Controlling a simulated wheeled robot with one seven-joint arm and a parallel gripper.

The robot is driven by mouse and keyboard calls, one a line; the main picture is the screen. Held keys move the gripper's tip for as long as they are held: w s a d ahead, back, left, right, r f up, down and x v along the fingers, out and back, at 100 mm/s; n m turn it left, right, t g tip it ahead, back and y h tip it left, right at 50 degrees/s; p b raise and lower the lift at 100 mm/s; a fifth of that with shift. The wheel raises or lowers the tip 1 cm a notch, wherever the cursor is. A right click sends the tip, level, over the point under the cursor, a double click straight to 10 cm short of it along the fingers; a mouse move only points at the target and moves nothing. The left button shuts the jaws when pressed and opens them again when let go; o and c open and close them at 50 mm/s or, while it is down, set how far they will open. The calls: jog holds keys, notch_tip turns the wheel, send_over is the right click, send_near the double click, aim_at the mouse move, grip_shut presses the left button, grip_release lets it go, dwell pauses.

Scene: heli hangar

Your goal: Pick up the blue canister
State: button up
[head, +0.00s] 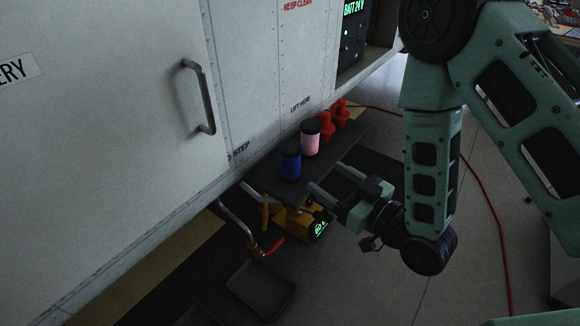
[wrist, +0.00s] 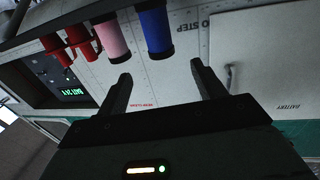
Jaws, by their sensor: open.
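The blue canister (head: 290,162) with a dark lid stands upright near the left end of a dark shelf (head: 347,143). It also shows in the wrist view (wrist: 153,32), where the scene looks upside down. My gripper (head: 326,178) is open and empty, to the right of the canister in the head view and apart from it. In the wrist view my gripper's fingers (wrist: 161,71) point toward the canister's side of the picture, with the canister beyond the fingertips and roughly between their lines.
A pink canister (head: 310,138) stands close behind the blue one, with red valve-like objects (head: 327,126) beyond. The white panel wall (head: 120,130) with a door handle (head: 200,97) borders the shelf. Below are a yellow device (head: 298,222), a pipe with a red lever (head: 273,246) and a tray (head: 262,287).

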aim_at(298, 157)
jog(key=shift+f+b+x, duration=0.15)
jog(key=shift+b+x, duration=0.95)
jog(key=shift+b, duration=0.85)
jog(key=shift+f+b+x, duration=0.15)
jog(key=shift+b+x, duration=1)
jog(key=shift+b, duration=0.75)
jog(key=x, duration=0.2)
jog(key=p+x, duration=0.1)
jog(key=x, duration=0.1)
jog(key=shift+r, duration=0.3)
jog(key=shift+f+x, duration=0.15)
jog(key=shift+x, duration=1.35)
jog(key=shift+f+x, duration=0.2)
jog(key=shift+x, duration=1.35)
jog(key=c, duration=1.1)
